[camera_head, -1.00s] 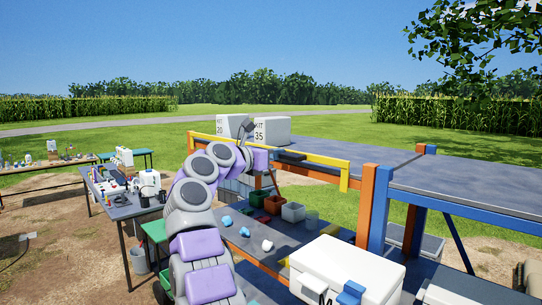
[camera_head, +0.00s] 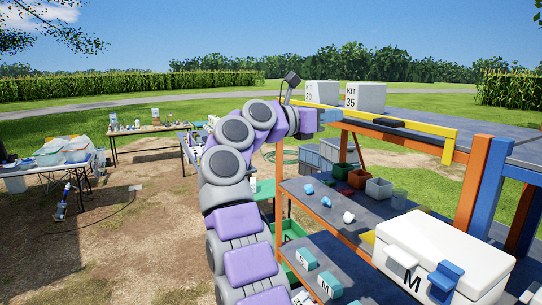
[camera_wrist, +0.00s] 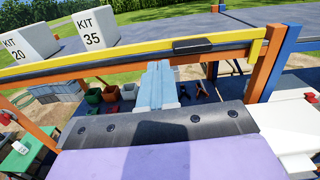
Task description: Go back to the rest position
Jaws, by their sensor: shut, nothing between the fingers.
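My gripper (camera_head: 330,116) is at the end of my raised purple and grey arm, at the left end of the rack's top in the head view. In the wrist view its two light-blue fingers (camera_wrist: 157,88) lie side by side, shut, with nothing held. They point toward the rack, just below the yellow bar in the picture. Whether they touch the rack cannot be told.
The rack has a yellow bar (camera_head: 400,131) and an orange post (camera_head: 472,180). KIT 20 (camera_head: 322,93) and KIT 35 (camera_head: 365,97) boxes stand at the top. A white M box (camera_head: 440,248) and small bins (camera_head: 378,188) sit lower.

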